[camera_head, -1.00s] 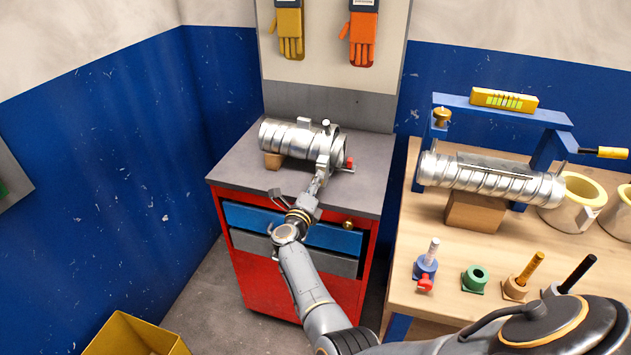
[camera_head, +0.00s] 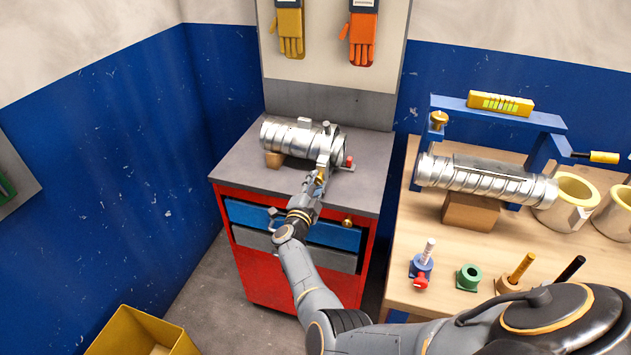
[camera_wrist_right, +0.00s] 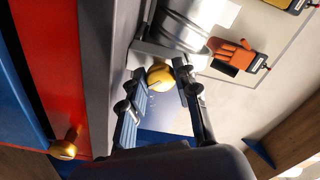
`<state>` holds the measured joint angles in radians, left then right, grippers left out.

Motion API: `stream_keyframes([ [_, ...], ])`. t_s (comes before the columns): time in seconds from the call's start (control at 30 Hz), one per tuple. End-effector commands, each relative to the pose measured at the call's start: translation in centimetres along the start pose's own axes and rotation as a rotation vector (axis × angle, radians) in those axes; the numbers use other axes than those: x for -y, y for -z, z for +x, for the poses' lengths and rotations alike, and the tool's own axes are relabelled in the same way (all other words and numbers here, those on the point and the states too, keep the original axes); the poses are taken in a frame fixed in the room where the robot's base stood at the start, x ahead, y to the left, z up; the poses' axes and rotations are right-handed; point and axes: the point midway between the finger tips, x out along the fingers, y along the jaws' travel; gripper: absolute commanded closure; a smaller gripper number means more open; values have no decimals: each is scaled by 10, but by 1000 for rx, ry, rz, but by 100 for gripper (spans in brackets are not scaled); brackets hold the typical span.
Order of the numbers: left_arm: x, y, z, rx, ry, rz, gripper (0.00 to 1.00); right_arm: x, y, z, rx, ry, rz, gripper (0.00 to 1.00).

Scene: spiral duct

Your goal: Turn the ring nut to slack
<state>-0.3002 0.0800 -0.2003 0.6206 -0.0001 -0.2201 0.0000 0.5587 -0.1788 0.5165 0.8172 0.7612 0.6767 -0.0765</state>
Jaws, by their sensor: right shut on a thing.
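The silvery spiral duct (camera_head: 290,137) lies on the grey top of the red cabinet, with a clamp collar (camera_head: 325,148) around its right end. A brass ring nut (camera_wrist_right: 159,72) sits at the clamp, and in the right wrist view it is between my finger pads. My right gripper (camera_wrist_right: 161,80) is shut on it; in the head view the gripper (camera_head: 319,182) reaches the clamp from the front and hides most of the nut. A red-tipped part (camera_head: 349,162) stands out right of the clamp. My left gripper is not in view.
The red cabinet (camera_head: 262,280) has a blue drawer and a brass knob (camera_head: 347,222) near my wrist. On the right, a wooden bench (camera_head: 412,275) holds another spiral duct (camera_head: 490,180), a blue frame and several small fittings. A yellow bin (camera_head: 130,325) stands on the floor.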

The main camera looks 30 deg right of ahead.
Motion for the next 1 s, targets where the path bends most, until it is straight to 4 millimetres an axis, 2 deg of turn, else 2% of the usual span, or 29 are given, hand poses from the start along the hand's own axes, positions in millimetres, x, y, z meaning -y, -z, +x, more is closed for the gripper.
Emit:
stream_keyframes([
  [1.0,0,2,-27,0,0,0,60,-4,0,-1,6,-1,-964,100],
])
